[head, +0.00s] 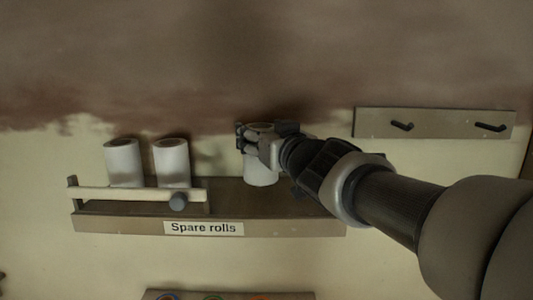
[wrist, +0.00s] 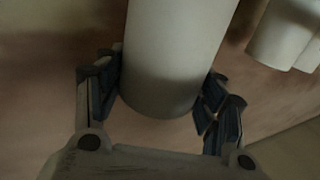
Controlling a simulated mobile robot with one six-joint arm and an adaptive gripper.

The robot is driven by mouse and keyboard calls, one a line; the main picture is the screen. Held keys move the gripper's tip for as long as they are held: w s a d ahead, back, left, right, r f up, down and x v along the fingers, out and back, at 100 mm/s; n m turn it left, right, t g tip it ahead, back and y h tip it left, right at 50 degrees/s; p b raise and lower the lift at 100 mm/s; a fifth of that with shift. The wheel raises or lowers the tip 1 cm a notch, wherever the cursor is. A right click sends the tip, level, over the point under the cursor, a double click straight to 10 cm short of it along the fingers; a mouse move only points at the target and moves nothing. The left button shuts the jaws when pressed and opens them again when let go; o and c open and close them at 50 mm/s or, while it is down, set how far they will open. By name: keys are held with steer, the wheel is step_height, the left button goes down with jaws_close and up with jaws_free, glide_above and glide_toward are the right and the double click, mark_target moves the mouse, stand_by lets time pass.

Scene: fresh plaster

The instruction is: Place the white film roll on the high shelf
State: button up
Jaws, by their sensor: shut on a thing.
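The white film roll (head: 261,170) is upright between the fingers of my gripper (head: 258,138) in the head view. Its lower end is at the bare right part of the high shelf (head: 300,199), labelled "Spare rolls"; I cannot tell whether it touches the board. In the wrist view the roll (wrist: 175,50) fills the middle, with the fingers of my gripper (wrist: 165,92) closed on both its sides. The gripper hides part of the roll's upper end in the head view.
Two other white rolls (head: 123,163) (head: 172,163) stand on the shelf's left part, behind a pale rail (head: 130,194) with a grey round end. A board with two dark hooks (head: 434,123) is on the wall at right. Another board edge (head: 228,295) shows at the bottom.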

mark_target(255, 173)
steer(key=shift+f+b, duration=0.7)
steer(key=shift+f, duration=1.15)
steer(key=shift+f, duration=0.1)
steer(key=shift+f, duration=0.15)
steer(key=o, duration=1.4)
